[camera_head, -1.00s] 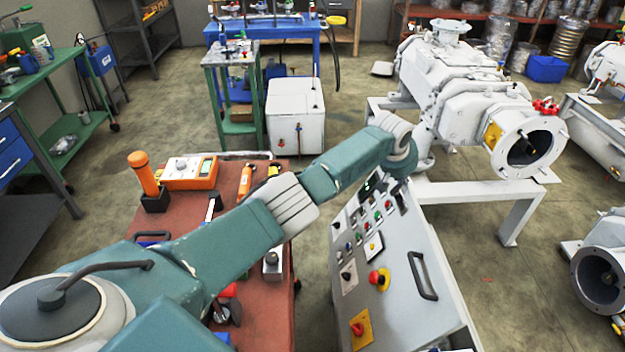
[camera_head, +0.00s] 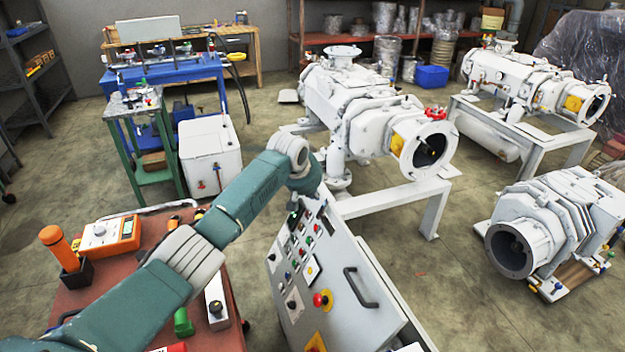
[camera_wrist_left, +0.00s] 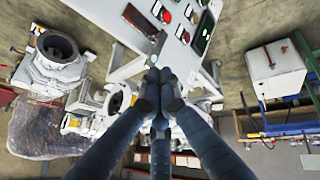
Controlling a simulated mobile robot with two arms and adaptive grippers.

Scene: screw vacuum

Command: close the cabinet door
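The grey control cabinet (camera_head: 335,275) stands at the lower middle of the head view. Its slanted face carries several buttons, a red knob on yellow and a dark handle (camera_head: 360,288). My left arm reaches to the cabinet's far upper end, and the wrist hides the gripper in the head view. In the wrist view the left gripper's (camera_wrist_left: 160,82) fingers meet, empty, near the cabinet's edge; contact is unclear. My right gripper is out of view.
A red-brown cart (camera_head: 90,295) with an orange instrument (camera_head: 108,235) stands left of the cabinet. A white pump (camera_head: 365,115) on a frame stands close behind it. Another pump (camera_head: 555,225) is at right. The floor (camera_head: 440,280) between cabinet and right pump is clear.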

